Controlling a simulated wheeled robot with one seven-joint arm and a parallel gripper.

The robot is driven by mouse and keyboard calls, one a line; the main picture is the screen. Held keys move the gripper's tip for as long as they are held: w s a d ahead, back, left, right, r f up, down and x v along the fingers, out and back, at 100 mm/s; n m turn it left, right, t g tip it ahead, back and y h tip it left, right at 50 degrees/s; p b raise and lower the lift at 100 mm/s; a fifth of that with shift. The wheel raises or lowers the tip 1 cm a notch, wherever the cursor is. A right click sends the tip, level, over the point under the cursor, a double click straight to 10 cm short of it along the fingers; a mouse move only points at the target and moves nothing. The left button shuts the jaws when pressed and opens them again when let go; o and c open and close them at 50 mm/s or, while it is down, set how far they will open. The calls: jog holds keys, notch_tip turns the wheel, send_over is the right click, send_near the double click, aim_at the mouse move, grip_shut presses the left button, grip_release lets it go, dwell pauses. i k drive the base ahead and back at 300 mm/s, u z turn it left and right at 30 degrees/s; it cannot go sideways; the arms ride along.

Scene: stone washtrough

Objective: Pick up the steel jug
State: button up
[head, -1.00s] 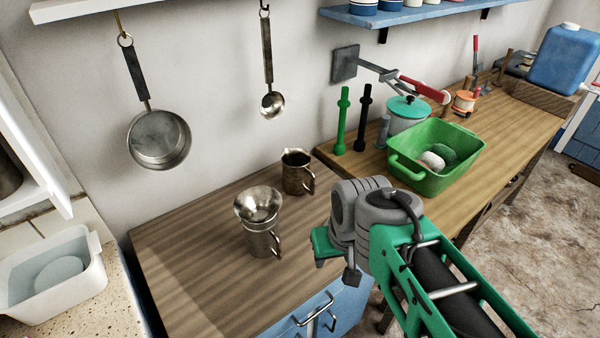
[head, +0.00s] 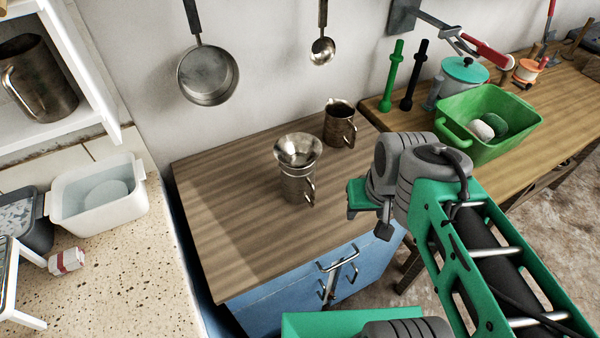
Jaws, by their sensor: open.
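A steel jug (head: 298,188) with its handle on the right stands upright on the wooden worktop, with a wide shiny funnel (head: 298,150) seated in its mouth. A second, darker metal jug (head: 340,127) stands behind it to the right, with an open top. A third, larger metal jug (head: 40,82) sits on the white shelf at upper left. I cannot tell for sure which one the task means. My gripper (head: 366,201) is open, to the right of the jug with the funnel and apart from it in the picture. My wrist partly hides its fingers.
A pan (head: 208,77) and a ladle (head: 322,50) hang on the wall. A green basin (head: 490,118) stands on the right-hand bench. A white tub (head: 97,197) is on the speckled counter at left. The worktop left of the jugs is clear.

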aim_at(339, 126)
jog(key=k, duration=1)
jog(key=z, duration=0.6)
jog(key=i, duration=1.2)
jog(key=u, duration=2.5)
